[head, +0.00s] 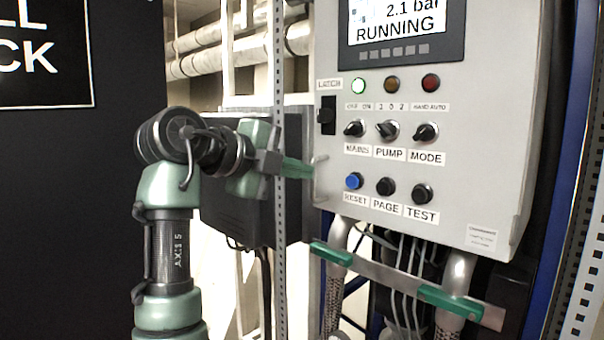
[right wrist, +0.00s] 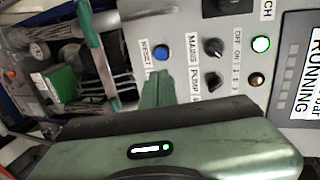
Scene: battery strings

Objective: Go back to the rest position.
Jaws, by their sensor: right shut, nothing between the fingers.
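My right gripper (head: 303,169) is in front of the left edge of the grey control cabinet (head: 480,150). Its green fingers are shut and empty, pointing right, near the cabinet's handle. I cannot tell whether they touch it. In the right wrist view the green fingers (right wrist: 158,88) show against the panel, close to the blue RESET button (right wrist: 161,52). That button (head: 354,181) also shows in the head view, right of the fingertips. My left gripper is not in view.
The cabinet display (head: 400,28) reads "2.1 bar RUNNING". A green lamp (head: 358,85) is lit. Knobs and buttons stand out from the panel. Hoses and a metal bar with green clamps (head: 451,299) are below. A perforated post (head: 279,200) stands beside my gripper.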

